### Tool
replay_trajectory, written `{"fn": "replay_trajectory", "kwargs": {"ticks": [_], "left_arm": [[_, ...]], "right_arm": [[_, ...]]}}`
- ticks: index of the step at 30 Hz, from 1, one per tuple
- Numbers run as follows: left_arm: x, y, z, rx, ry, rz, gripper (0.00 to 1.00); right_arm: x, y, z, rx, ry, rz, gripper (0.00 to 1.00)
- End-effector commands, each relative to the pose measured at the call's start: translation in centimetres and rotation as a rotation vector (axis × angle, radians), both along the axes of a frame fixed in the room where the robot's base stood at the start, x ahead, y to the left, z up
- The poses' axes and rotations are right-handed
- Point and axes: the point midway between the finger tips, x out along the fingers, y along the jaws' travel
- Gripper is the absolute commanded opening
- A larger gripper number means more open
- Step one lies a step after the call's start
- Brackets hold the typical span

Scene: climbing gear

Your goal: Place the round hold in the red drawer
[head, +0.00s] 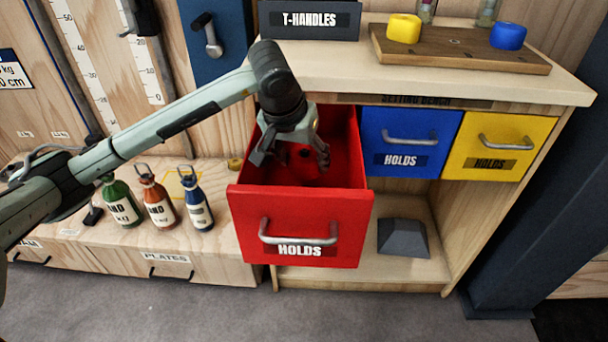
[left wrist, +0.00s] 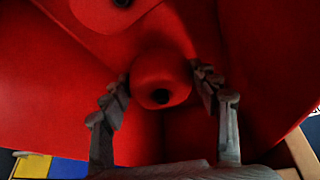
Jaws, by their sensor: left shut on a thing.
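The red drawer (head: 301,225) is pulled open, with a metal handle and a "HOLDS" label. My left gripper (head: 291,156) is inside its opening, pointing down. In the left wrist view, a round red hold (left wrist: 160,72) with a dark centre hole sits between the fingertips of my left gripper (left wrist: 160,85), which is shut on it. Red drawer walls surround it; I cannot tell whether the hold touches the drawer floor. Another red hold (left wrist: 105,14) with a dark hole shows at the top of that view. My right gripper is not in view.
Shut blue (head: 411,142) and yellow (head: 498,145) drawers stand to the right. A wooden board (head: 455,52) on the bench top bears a yellow hold (head: 404,28) and a blue hold (head: 508,36). Several bottles (head: 159,202) stand left. A grey block (head: 403,238) lies on the lower shelf.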

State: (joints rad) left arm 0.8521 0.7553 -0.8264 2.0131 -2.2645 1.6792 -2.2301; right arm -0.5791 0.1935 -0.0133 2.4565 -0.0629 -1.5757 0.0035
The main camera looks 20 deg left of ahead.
Motion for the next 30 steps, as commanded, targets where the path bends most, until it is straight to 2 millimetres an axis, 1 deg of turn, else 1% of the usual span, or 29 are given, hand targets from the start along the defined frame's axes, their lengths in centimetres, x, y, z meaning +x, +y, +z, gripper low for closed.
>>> {"fn": "replay_trajectory", "kwargs": {"ticks": [5, 9, 12, 20, 30], "left_arm": [[0.0, -0.1, -1.3, -0.002, -0.001, -0.001, 0.20], [0.0, -0.1, -3.4, -0.004, 0.002, 0.001, 0.20], [0.0, 0.0, -4.3, -0.001, 0.000, 0.001, 0.20], [0.1, 0.0, -4.3, -0.001, -0.003, 0.000, 0.20], [0.1, 0.0, -4.5, -0.001, -0.003, 0.000, 0.20]], "right_arm": [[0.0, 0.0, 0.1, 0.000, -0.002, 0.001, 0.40], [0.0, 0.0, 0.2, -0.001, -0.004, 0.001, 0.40], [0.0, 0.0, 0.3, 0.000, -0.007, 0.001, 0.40], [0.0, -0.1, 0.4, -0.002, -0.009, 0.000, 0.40], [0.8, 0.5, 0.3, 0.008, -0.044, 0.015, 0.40]]}}
